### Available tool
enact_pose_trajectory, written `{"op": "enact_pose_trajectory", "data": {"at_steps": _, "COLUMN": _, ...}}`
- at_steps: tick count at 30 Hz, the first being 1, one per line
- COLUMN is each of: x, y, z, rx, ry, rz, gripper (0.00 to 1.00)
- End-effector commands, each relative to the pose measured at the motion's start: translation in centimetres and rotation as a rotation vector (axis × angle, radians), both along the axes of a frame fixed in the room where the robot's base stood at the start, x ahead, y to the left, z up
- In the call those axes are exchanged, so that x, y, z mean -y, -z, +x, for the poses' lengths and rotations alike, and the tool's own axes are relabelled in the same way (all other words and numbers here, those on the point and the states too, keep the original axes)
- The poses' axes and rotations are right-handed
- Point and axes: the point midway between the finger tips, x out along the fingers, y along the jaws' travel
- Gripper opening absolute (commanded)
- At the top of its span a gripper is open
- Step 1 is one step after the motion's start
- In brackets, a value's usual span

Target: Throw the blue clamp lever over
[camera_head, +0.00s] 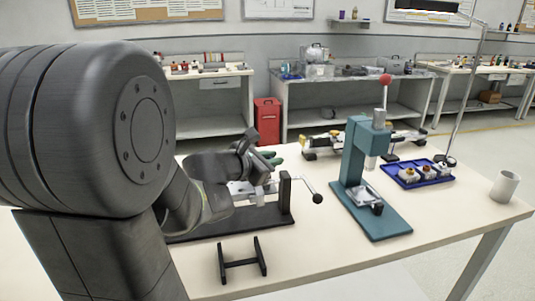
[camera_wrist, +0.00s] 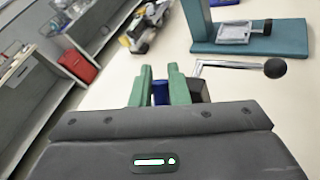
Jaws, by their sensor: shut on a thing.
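My gripper (camera_wrist: 161,84) has two green fingers, and in the wrist view they close on a small blue piece, the blue clamp lever (camera_wrist: 160,93). Only a bit of the lever shows between the fingers; the rest is hidden. In the head view my gripper (camera_head: 270,158) is over the metal and black fixture (camera_head: 285,200) on the table, and my wrist covers much of that fixture. The lever cannot be made out there. A crank with a black ball knob (camera_head: 318,198) sticks out to the right of the fixture; it also shows in the wrist view (camera_wrist: 274,68).
A teal press (camera_head: 365,150) with a red-knobbed lever stands to the right. Behind it are a blue tray (camera_head: 410,181) of small parts and a lamp pole. A grey cup (camera_head: 505,186) is at the right edge. A small black stand (camera_head: 242,264) sits in front.

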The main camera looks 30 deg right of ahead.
Motion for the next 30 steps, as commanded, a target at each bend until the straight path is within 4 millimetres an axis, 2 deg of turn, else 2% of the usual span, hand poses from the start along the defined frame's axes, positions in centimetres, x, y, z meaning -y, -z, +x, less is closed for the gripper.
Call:
{"op": "enact_pose_trajectory", "data": {"at_steps": 15, "x": 1.3, "y": 1.1, "z": -0.4, "rx": 0.097, "ry": 0.001, "rz": 0.311, "gripper": 0.0}}
{"op": "enact_pose_trajectory", "data": {"at_steps": 30, "x": 1.5, "y": 1.7, "z": -0.5, "rx": 0.114, "ry": 0.0, "rz": 0.366, "gripper": 0.0}}
